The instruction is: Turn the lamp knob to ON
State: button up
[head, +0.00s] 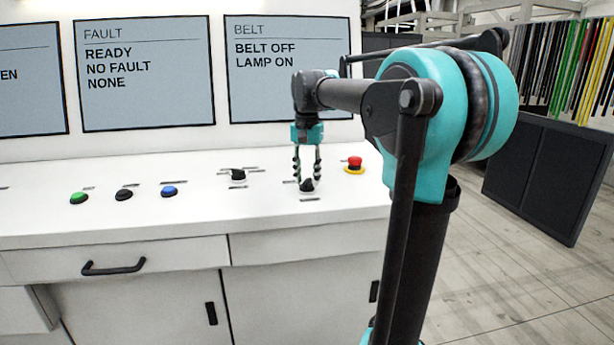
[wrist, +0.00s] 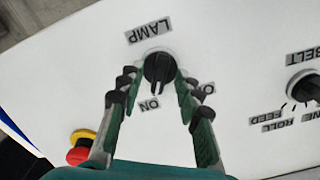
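The lamp knob (head: 307,186) is a black rotary knob on the white console top, directly below my gripper (head: 307,173). In the wrist view, the lamp knob (wrist: 158,68) sits beside a LAMP label (wrist: 149,32). Its pointer is turned to the ON label (wrist: 149,104). The other position label, to the right, is partly hidden by a finger. My gripper (wrist: 157,76) points down with its fingers apart, one on each side of the knob. A gap shows at the left finger; contact at the right is hard to tell. The belt screen (head: 285,70) reads BELT OFF, LAMP ON.
A red emergency button (head: 355,162) on a yellow base stands right of the knob. The belt knob (head: 238,175) is to the left. Green (head: 79,198), black (head: 124,195) and blue (head: 169,191) buttons lie farther left. Above the knobs there is open room.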

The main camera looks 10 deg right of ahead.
aim_at(307, 180)
jog(key=shift+r, duration=0.1)
notch_tip(307, 180, up, 12)
dwell(0.5)
